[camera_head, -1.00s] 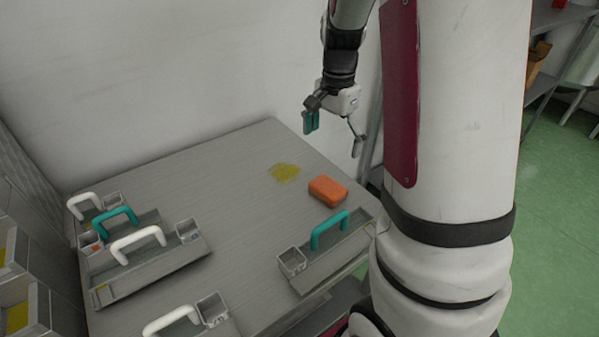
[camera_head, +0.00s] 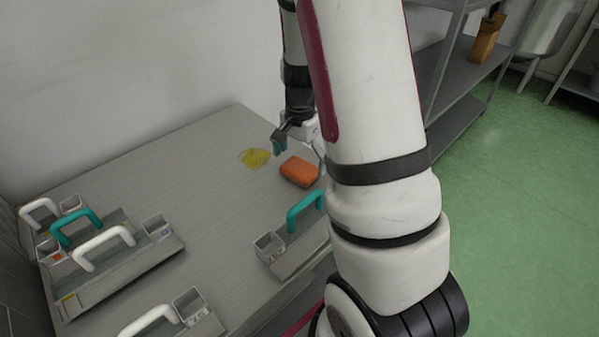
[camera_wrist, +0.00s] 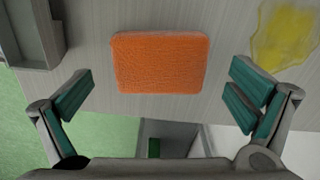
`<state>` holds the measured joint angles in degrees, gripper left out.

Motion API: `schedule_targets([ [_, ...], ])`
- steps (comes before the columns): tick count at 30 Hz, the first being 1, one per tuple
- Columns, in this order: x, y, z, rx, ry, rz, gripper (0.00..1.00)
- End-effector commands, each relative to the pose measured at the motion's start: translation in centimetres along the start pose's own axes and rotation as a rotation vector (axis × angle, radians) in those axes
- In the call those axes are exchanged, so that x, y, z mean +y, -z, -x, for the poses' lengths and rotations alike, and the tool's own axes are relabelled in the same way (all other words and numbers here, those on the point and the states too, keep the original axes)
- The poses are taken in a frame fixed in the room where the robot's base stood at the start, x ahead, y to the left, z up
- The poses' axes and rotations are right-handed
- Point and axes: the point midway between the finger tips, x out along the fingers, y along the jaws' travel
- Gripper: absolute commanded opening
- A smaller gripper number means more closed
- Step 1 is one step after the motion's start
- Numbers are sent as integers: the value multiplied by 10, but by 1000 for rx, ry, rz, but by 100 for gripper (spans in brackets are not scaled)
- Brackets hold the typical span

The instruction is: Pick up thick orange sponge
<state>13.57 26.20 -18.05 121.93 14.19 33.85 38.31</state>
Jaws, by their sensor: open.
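The thick orange sponge (camera_head: 299,171) lies flat on the grey table (camera_head: 205,200), near its right edge. In the wrist view the sponge (camera_wrist: 160,62) is at the upper middle, between and ahead of the two teal-padded fingers. My gripper (camera_wrist: 160,95) is open and empty, with its fingers spread wider than the sponge. In the head view my gripper (camera_head: 298,150) is close above and behind the sponge. My arm hides part of it there. I cannot tell its exact height above the table.
A yellow stain (camera_head: 255,158) is left of the sponge. A tray with a teal handle (camera_head: 305,210) stands in front of it. Several handled trays, such as one with a white handle (camera_head: 103,247), stand at left. A wall rises behind; a grey shelf (camera_head: 465,95) stands at right.

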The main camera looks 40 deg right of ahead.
Motion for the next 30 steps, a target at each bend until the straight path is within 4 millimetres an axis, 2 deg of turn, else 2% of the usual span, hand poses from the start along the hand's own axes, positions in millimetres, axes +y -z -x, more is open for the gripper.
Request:
schedule_targets([
  [3,0,0,-10,0,-1,-1,100],
  [11,0,0,-12,1,1,0,100],
  [16,0,0,-11,1,1,0,61],
  [17,0,0,-11,1,1,0,60],
  [26,0,0,-11,0,0,0,60],
  [30,0,0,0,1,2,1,60],
])
